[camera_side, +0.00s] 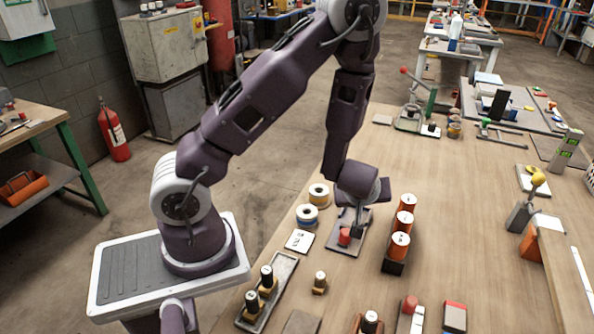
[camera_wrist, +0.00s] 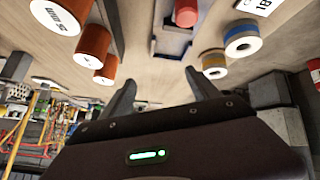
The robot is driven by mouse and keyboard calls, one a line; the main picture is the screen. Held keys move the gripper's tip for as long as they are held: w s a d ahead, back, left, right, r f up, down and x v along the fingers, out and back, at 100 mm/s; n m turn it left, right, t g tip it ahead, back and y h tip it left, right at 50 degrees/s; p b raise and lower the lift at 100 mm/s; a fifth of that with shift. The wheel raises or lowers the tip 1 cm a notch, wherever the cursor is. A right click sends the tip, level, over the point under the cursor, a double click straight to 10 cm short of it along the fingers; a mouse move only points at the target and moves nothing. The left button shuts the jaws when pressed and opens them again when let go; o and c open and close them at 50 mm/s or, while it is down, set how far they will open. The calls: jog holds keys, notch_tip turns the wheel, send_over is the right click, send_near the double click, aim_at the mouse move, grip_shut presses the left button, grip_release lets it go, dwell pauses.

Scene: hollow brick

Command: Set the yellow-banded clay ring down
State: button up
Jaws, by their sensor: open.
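The yellow-banded clay ring (camera_side: 318,193) stands on the wooden table, left of my gripper (camera_side: 354,212) in the side view. In the wrist view the yellow-banded ring (camera_wrist: 214,62) is beyond and to the right of the right fingertip. My gripper (camera_wrist: 159,80) is open, with nothing between its two fingers. A blue-banded ring (camera_side: 307,214) stands close to the yellow-banded one; it also shows in the wrist view (camera_wrist: 242,42). In the side view my fingers are small and partly hidden by the wrist.
A grey tray (camera_side: 335,241) with a red cylinder (camera_side: 344,237) lies by my gripper. Several orange cylinders (camera_side: 401,245) stand in a row to its right. A white numbered card (camera_side: 299,241) lies near the blue-banded ring. The table's right middle (camera_side: 465,215) is clear.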

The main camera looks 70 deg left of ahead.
jog(key=s+d+r+m+t+h, duration=0.1)
jog(key=s+d+r+m+h, duration=0.1)
jog(key=d+r+m+h, duration=0.5)
jog(key=s+d+r+t, duration=0.1)
jog(key=s+d+r, duration=0.2)
jog(key=d+r, duration=0.55)
jog(key=s+a+r+m+g, duration=0.1)
jog(key=s+a+r+m, duration=0.1)
jog(key=s, duration=0.7)
jog(key=s+a+r+m+g, duration=0.1)
jog(key=s+a+r+m, duration=0.2)
jog(key=s, duration=0.5)
notch_tip(320, 180, up, 3)
jog(key=shift+s+f+m+y, duration=0.15)
jog(key=shift+s+m+y, duration=0.25)
jog(key=shift+m, duration=0.4)
